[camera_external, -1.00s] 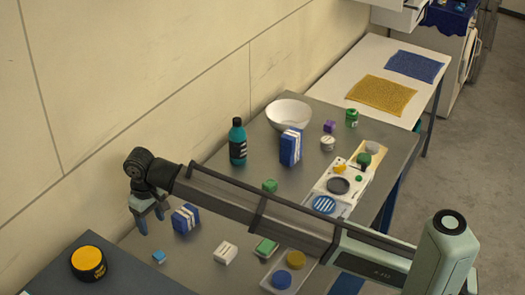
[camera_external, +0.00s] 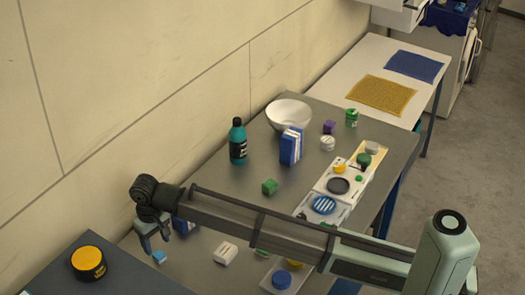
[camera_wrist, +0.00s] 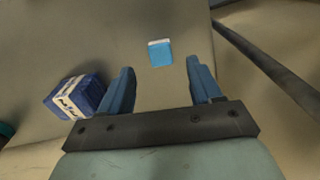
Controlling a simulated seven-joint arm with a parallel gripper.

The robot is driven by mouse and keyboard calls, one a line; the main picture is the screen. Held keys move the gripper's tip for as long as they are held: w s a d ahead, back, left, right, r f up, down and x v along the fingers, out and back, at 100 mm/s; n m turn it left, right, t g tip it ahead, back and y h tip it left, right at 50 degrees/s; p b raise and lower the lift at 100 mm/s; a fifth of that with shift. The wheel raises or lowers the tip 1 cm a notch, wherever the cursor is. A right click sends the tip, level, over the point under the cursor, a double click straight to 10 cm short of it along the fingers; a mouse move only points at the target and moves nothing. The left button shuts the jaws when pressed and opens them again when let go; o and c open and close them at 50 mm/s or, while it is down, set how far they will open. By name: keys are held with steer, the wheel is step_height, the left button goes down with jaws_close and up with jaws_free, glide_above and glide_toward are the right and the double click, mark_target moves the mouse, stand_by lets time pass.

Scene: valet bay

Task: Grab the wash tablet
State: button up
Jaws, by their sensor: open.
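The wash tablet appears to be the small light-blue block with a white edge (camera_wrist: 160,54), lying on the grey table. It also shows in the external view (camera_external: 159,257), just below my gripper (camera_external: 157,243). In the wrist view my gripper (camera_wrist: 160,75) has its two blue fingers apart and nothing between them. The tablet lies beyond the fingertips, about centred between them in the picture, and looks clear of both.
A blue-and-white box (camera_wrist: 75,97) stands left of the fingers in the wrist view; my arm partly hides it in the external view (camera_external: 183,226). A white block (camera_external: 225,253), a green cube (camera_external: 269,187) and a teal bottle (camera_external: 238,142) stand on the table.

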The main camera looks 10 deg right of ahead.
mark_target(159, 255)
steer(key=shift+w+a+f, duration=0.1)
steer(key=shift+f, duration=2.4)
steer(key=c, duration=1.1)
steer(key=shift+r, duration=0.15)
